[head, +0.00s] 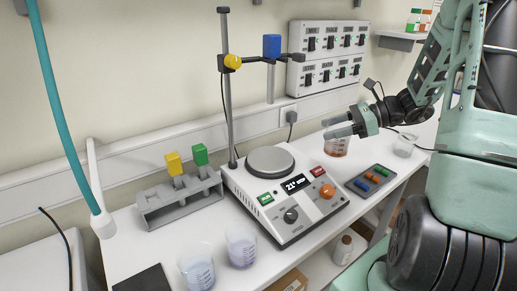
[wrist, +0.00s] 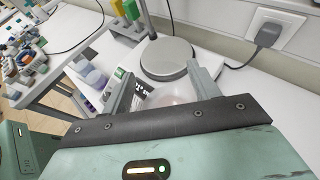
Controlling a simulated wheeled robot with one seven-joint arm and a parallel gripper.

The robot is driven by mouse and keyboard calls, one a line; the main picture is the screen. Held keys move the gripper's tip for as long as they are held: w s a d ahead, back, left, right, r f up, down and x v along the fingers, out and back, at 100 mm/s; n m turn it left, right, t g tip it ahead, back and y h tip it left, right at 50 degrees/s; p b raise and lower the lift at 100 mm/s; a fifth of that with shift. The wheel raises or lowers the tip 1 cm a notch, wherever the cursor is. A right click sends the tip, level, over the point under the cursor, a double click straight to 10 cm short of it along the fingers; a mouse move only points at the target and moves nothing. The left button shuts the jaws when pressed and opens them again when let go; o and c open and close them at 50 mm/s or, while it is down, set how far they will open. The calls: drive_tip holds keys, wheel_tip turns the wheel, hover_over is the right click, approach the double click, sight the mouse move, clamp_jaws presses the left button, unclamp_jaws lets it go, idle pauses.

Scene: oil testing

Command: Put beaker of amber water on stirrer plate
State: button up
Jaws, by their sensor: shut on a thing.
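The beaker of amber water (head: 336,147) is right of the stirrer in the head view, near the back of the bench. My gripper (head: 333,127) is shut on it near its top. In the wrist view the clear beaker (wrist: 167,99) shows faintly between the fingers of my gripper (wrist: 163,80), mostly hidden by the gripper body. I cannot tell whether its base touches the bench. The stirrer has a bare round grey plate (head: 270,160) behind its display panel. The plate (wrist: 167,58) lies just beyond the fingers in the wrist view.
A stand pole (head: 228,100) with clamps rises behind the stirrer. A grey rack (head: 180,197) and two beakers (head: 241,247) of pale liquid stand left and front. A tray with coloured pieces (head: 371,181) and a clear beaker (head: 404,146) are at right.

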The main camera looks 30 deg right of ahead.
drive_tip(key=w+a+f+p, duration=0.1)
drive_tip(key=w+a, duration=0.3)
drive_tip(key=w+a+p, duration=0.2)
drive_tip(key=w+a, duration=0.2)
drive_tip(key=w+a+f+p, duration=0.1)
drive_tip(key=w+a+p, duration=0.1)
drive_tip(key=w+a, duration=0.3)
drive_tip(key=shift+f, duration=0.35)
drive_tip(key=shift+a+f, duration=0.1)
drive_tip(key=shift+f, duration=0.3)
drive_tip(key=shift+f, duration=0.2)
drive_tip(key=o, duration=1.1)
drive_tip(key=shift+o, duration=0.2)
drive_tip(key=shift+r, duration=0.15)
